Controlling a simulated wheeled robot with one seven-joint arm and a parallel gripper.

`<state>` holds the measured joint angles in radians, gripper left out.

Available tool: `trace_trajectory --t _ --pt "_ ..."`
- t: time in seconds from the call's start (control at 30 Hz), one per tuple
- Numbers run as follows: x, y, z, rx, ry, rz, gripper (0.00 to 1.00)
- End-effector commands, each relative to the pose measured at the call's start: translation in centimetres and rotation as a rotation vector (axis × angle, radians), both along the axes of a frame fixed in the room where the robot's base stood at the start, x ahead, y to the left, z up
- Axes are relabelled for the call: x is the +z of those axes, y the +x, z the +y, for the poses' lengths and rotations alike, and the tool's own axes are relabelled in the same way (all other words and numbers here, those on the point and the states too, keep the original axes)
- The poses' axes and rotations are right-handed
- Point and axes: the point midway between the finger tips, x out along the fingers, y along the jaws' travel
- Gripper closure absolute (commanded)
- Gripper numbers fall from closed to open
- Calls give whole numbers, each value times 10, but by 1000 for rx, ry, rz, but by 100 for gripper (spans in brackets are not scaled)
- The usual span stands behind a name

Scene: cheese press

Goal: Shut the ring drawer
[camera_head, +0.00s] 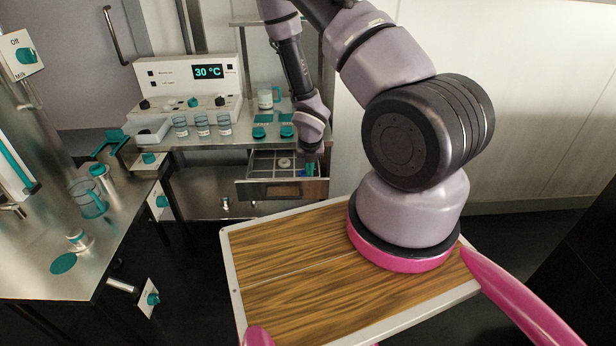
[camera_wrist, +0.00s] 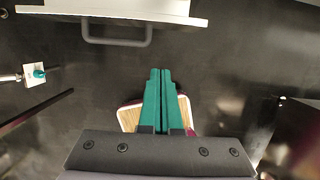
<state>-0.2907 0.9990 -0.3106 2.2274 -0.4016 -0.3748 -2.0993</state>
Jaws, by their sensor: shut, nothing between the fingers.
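The ring drawer (camera_head: 262,189) is pulled out below the bench in the head view, and its divided inside shows. In the wrist view, a pale front edge (camera_wrist: 185,18) with a grey loop handle (camera_wrist: 117,42) shows at the top, apparently this drawer. My gripper (camera_wrist: 161,72) has its teal fingers together and empty. In the wrist view, the fingertips lie below the handle and a little to its right, apart from it. In the head view, my gripper (camera_head: 310,169) overlaps the drawer's right end, and its exact distance from the front cannot be told.
The steel bench (camera_head: 190,137) above carries a white control unit (camera_head: 190,85) reading 30 °C and several small beakers. A steel table (camera_head: 40,255) at left holds a teal-tinted jug (camera_head: 90,205). Dark floor lies open in front of the drawer.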

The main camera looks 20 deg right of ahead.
Motion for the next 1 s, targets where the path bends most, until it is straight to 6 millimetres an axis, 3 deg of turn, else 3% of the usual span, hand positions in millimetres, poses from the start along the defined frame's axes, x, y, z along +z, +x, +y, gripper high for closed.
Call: trace_trajectory --t 0.17,0.5,0.7,1.0 --pt "-24 4 -3 -2 0 3 100" --pt "-94 21 -8 -6 1 1 100" --pt "-93 50 -17 -7 2 -3 100" --pt "-93 60 -20 -5 1 0 100"
